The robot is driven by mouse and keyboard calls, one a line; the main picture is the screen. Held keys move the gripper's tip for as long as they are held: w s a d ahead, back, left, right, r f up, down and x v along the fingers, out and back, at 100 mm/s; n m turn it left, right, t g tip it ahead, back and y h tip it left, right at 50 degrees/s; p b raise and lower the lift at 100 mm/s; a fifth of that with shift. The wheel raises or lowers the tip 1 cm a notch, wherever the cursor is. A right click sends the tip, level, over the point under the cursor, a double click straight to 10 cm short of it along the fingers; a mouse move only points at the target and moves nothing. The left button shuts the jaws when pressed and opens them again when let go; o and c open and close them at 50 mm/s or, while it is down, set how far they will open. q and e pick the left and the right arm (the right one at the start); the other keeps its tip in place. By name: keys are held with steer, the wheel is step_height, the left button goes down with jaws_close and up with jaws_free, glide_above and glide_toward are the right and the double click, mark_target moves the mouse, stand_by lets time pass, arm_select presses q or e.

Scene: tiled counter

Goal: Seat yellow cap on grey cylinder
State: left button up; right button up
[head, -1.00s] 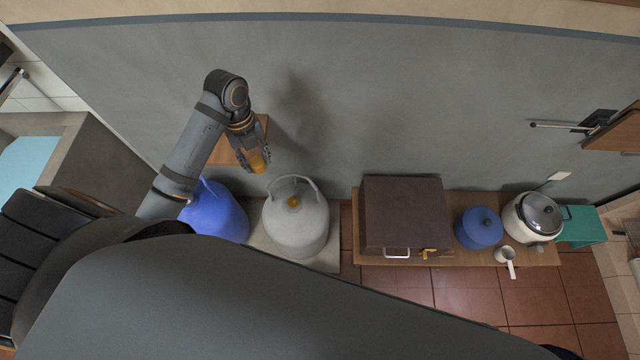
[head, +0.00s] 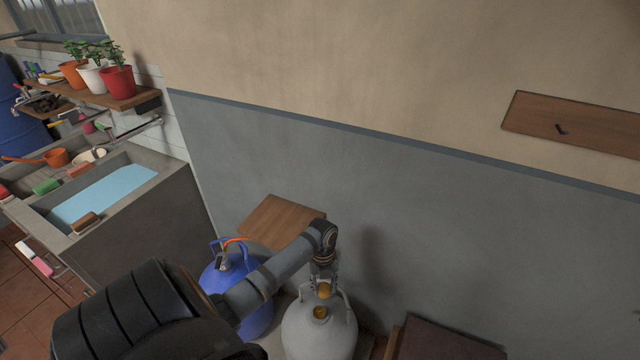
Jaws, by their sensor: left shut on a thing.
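The grey cylinder (head: 318,338) stands upright at the bottom centre, with a handle ring around its top and a brass-coloured valve (head: 320,312) in the middle. My left gripper (head: 323,287) is shut on the yellow cap (head: 323,292). In this view the cap shows just above the valve, with a small gap between them. How far apart they are in depth is hard to tell. The gripper hides part of the cap. The lower part of the cylinder is cut off by the frame. My right gripper is not in view.
A blue cylinder (head: 236,286) with an orange hose stands left of the grey one, partly behind my left arm. A wooden shelf (head: 280,222) sits on the wall behind. A dark brown box (head: 440,342) is at the lower right. A sink stands at the left.

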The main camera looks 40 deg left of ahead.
mark_target(319, 285)
arm_select(q)
steer(key=f+b, duration=0.2)
steer(key=f, duration=0.1)
steer(key=a+f+b, duration=0.1)
steer(key=f+b, duration=0.1)
steer(key=f, duration=0.2)
steer(key=f+b, duration=0.2)
steer(key=f, duration=0.2)
steer(key=shift+s+a, duration=0.2)
steer(key=shift+s, duration=0.1)
steer(key=shift+f, duration=0.3)
stand_by(0.8)
steer(key=shift+f+b, duration=1)
steer(key=shift+f, duration=0.7)
stand_by(0.9)
steer(key=o, duration=0.9)
steer(key=shift+r, duration=0.15)
steer(key=r, duration=0.7)
steer(key=w+a+r, duration=0.1)
steer(key=r, duration=0.3)
steer(key=shift+r, duration=0.35)
